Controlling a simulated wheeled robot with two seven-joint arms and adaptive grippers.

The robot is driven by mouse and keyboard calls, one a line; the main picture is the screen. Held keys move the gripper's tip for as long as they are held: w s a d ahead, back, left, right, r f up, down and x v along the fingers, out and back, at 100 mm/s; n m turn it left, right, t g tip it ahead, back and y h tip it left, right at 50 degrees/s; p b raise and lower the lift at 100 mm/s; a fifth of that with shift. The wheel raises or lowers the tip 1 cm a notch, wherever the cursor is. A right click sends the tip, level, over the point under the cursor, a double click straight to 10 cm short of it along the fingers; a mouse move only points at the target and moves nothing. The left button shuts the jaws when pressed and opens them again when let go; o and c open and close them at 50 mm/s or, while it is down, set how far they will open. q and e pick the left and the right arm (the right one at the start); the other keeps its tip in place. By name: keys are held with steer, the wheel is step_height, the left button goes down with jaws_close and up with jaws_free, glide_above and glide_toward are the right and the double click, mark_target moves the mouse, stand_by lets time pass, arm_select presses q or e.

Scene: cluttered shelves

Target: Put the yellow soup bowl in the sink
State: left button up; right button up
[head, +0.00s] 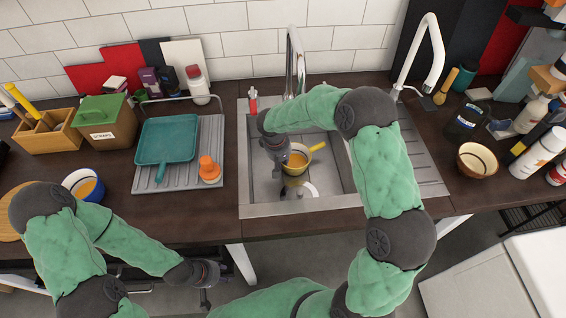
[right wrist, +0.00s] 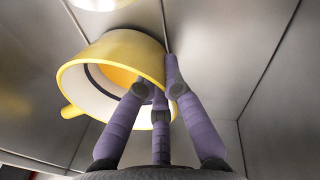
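The yellow soup bowl (head: 297,161), with a short handle and an orange inside, is within the sink (head: 333,200) in the head view. In the right wrist view the bowl (right wrist: 125,50) fills the upper left, its opening toward the camera. My right gripper (head: 283,160) reaches down into the sink at the bowl's left side. In the wrist view its purple fingers (right wrist: 158,95) close on the bowl's wall, on both sides of the rim. Whether the bowl touches the sink floor is unclear. My left gripper (head: 210,283) hangs low in front of the counter, apart from objects; its fingers are unclear.
Left of the sink, a drying rack (head: 208,140) holds a teal pan (head: 166,142) and an orange item (head: 209,169). A blue bowl (head: 84,185) stands further left. Faucets (head: 295,60) rise behind the sink. A brown bowl (head: 477,161) and bottles stand at right.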

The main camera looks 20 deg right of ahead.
steer(key=o, duration=0.4)
arm_select(q)
steer(key=shift+r, duration=0.1)
